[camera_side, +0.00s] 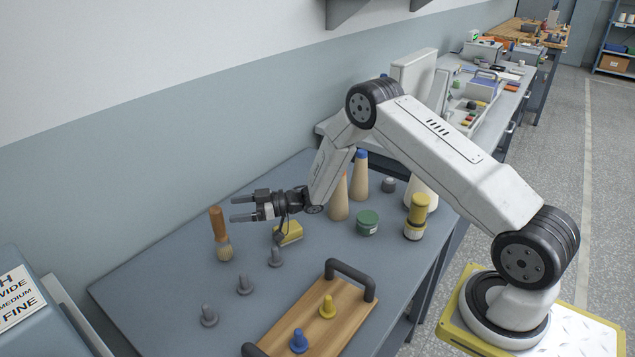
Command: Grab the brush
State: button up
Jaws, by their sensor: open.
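The brush (219,232) stands upright on the table towards its back left, with a brown wooden handle on top and pale bristles below. My gripper (231,208) points left with its two fingers apart and nothing between them. In the picture its fingertips are just right of the brush handle. I cannot tell the exact gap in depth between the fingertips and the handle.
A yellow block (290,233) sits below my gripper. A wooden tray (303,317) with dark handles holds a blue and a yellow peg. A green jar (367,223) and cones stand right. The table's left part is clear.

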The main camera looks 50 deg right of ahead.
aim_at(221, 235)
jog(key=shift+s+a+f+n+y, duration=0.1)
jog(key=shift+s+f+n+y, duration=0.2)
jog(key=shift+y, duration=0.2)
jog(key=shift+w+a, duration=0.1)
jog(key=shift+x, duration=3.8)
jog(key=shift+f, duration=0.1)
grip_shut()
